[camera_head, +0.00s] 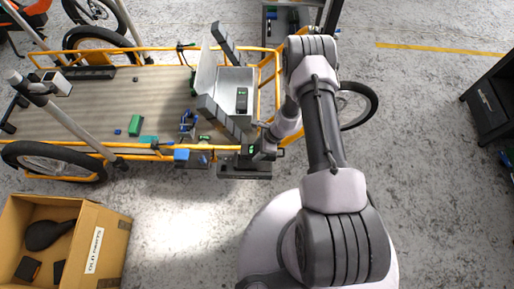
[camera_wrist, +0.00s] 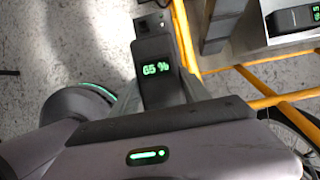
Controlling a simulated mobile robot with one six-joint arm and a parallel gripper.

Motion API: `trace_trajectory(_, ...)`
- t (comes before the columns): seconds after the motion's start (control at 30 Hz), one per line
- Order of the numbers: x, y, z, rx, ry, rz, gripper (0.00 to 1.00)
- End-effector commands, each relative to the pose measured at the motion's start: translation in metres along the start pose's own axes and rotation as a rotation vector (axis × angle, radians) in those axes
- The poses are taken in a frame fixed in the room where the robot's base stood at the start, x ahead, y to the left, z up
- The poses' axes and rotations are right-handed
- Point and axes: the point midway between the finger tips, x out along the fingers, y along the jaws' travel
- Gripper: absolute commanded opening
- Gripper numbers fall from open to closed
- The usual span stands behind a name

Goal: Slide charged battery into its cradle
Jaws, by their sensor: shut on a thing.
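My gripper (camera_head: 263,149) is at the near side rail of the yellow-framed cargo bike (camera_head: 100,148). It is shut on a black battery (camera_head: 248,151), whose green display reads 65 % in the wrist view (camera_wrist: 154,68). The fingertips are mostly hidden behind my gripper's housing. A second dark battery (camera_head: 242,100) with a small green display stands in the grey metal box on the bike; it also shows at the wrist view's top right (camera_wrist: 293,18). A dark flat block (camera_head: 245,170) lies just below the held battery. I cannot tell which part is the cradle.
The yellow rails (camera_head: 272,72) run close to my gripper. Grey panels (camera_head: 220,112) stand up beside the metal box. Small green and blue items lie on the bike's deck. A cardboard box (camera_head: 115,250) stands at lower left, a black cabinet (camera_head: 490,100) at right. Floor between is clear.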

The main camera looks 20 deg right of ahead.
Motion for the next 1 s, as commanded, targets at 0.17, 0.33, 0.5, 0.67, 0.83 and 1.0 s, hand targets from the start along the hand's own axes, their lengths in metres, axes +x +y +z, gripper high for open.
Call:
trace_trajectory(0.17, 0.018, 0.000, -0.008, 0.000, -0.001, 0.000, 0.06)
trace_trajectory(0.33, 0.032, -0.001, -0.014, 0.000, -0.001, -0.001, 0.06)
trace_trajectory(0.5, 0.047, -0.001, -0.021, 0.000, -0.001, -0.001, 0.06)
trace_trajectory(0.67, 0.055, -0.001, -0.024, 0.000, -0.001, 0.000, 0.06)
trace_trajectory(0.83, 0.058, -0.001, -0.025, -0.001, -0.001, 0.000, 0.06)
trace_trajectory(1.0, 0.058, -0.001, -0.025, -0.001, -0.001, 0.000, 0.06)
